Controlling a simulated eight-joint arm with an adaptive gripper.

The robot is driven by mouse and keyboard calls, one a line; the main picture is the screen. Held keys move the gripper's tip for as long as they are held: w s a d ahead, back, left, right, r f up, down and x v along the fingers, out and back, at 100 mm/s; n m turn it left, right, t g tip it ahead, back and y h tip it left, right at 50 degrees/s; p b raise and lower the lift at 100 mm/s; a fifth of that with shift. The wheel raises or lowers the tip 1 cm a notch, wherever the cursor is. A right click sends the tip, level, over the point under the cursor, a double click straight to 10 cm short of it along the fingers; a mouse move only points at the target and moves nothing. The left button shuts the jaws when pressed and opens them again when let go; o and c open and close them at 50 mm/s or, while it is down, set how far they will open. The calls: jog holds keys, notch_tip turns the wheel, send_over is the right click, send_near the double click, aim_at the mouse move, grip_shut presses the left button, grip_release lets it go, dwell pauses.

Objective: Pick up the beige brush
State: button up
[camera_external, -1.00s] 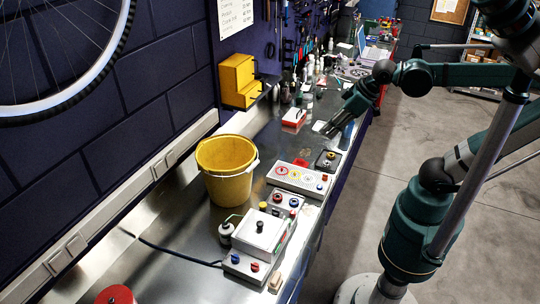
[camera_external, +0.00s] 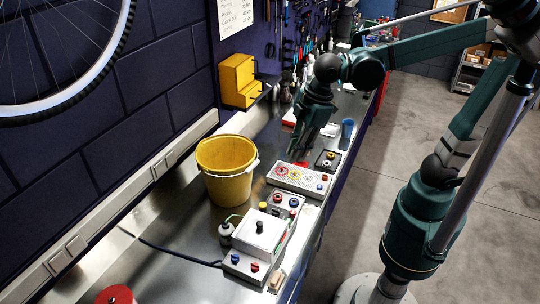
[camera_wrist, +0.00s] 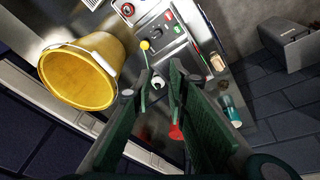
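A small beige block (camera_external: 276,282) lies at the bench's front right edge beside the grey control box in the external view. My gripper (camera_external: 301,154) hangs over the middle of the bench beyond the yellow bucket, well away from that block, fingers pointing down. In the wrist view my gripper (camera_wrist: 161,74) has its two fingers apart with nothing held between them.
The yellow bucket (camera_external: 227,172) stands near my gripper and also shows in the wrist view (camera_wrist: 82,78). Control boxes with coloured knobs (camera_external: 299,177) line the bench's right side. A blue container (camera_external: 346,134) stands near its right edge. Bare bench lies left of the bucket.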

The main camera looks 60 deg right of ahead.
jog(key=s+a+f+n+g+p, duration=0.15)
jog(key=a+n, duration=0.25)
jog(key=a, duration=1)
jog(key=n+g+h, duration=0.1)
jog(key=n+h, duration=0.1)
jog(key=n, duration=0.2)
send_over(276, 276)
notch_tip(276, 276, down, 2)
notch_tip(276, 276, down, 21)
jog(key=shift+s+a, duration=0.1)
jog(key=shift+f, duration=0.4)
jog(key=shift+f, duration=0.15)
jog(key=shift+f+p, duration=0.3)
jog(key=shift+f, duration=0.85)
jog(key=shift+f, duration=2.6)
